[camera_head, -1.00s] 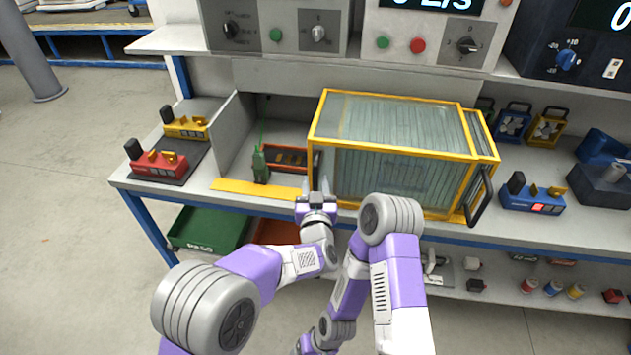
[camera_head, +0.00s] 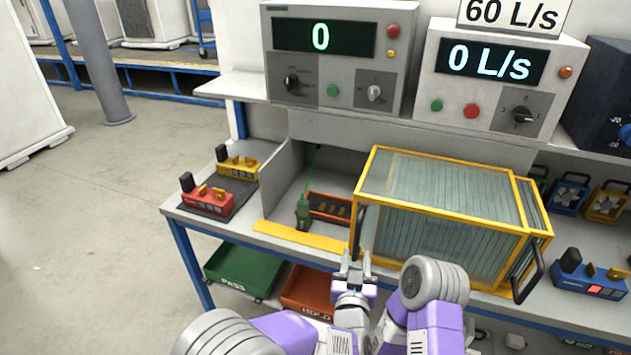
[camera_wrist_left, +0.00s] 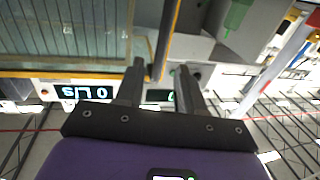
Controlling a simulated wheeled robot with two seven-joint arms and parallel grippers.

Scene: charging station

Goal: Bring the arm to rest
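My left gripper (camera_head: 355,262) is in front of the bench, by the lower left front corner of a yellow-framed glass case (camera_head: 445,255). My right arm (camera_head: 435,285) is bent at the lower middle of the head view. Its gripper is out of view.
Red (camera_head: 207,198) and yellow (camera_head: 238,166) units stand at the bench's left end. Green (camera_head: 245,268) and orange (camera_head: 305,292) bins sit below. The floor at left is clear.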

